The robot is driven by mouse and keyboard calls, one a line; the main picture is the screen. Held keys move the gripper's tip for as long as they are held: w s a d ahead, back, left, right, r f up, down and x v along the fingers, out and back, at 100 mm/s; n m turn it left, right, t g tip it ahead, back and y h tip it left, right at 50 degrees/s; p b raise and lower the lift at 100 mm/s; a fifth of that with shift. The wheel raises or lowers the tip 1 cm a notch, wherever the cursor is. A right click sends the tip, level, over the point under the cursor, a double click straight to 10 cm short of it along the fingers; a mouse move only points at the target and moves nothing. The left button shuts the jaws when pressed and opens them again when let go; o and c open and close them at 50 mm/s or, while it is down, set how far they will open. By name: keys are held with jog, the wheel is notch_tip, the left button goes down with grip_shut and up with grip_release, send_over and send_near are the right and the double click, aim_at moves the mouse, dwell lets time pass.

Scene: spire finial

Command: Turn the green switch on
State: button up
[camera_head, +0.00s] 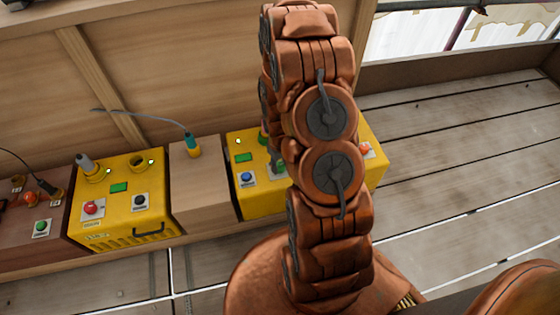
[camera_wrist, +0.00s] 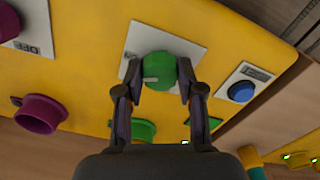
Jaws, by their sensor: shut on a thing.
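The green switch (camera_wrist: 160,66) is a round knob on a white plate on a yellow panel (camera_wrist: 85,85). A pale mark on the knob points to the left in the wrist view. My gripper (camera_wrist: 158,80) is shut on the green switch, with one finger at each side of it. In the head view the yellow box (camera_head: 245,207) stands behind my arm, which hides my gripper and much of the box's front.
In the head view a second yellow box (camera_head: 125,215) and a wooden block (camera_head: 200,185) stand to the left. Plank floor (camera_head: 460,150) at right is clear.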

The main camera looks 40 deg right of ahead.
aim_at(280, 165)
jog(key=shift+w+d+r+m+p, duration=0.1)
jog(key=shift+m+p, duration=0.4)
jog(key=shift+m, duration=0.65)
jog(key=shift+w+m+p, duration=0.1)
jog(key=shift+m+p, duration=0.35)
jog(key=shift+m, duration=0.7)
jog(key=o, duration=1.1)
jog(key=shift+s, duration=0.15)
jog(key=shift+o, duration=0.2)
notch_tip(280, 165, up, 12)
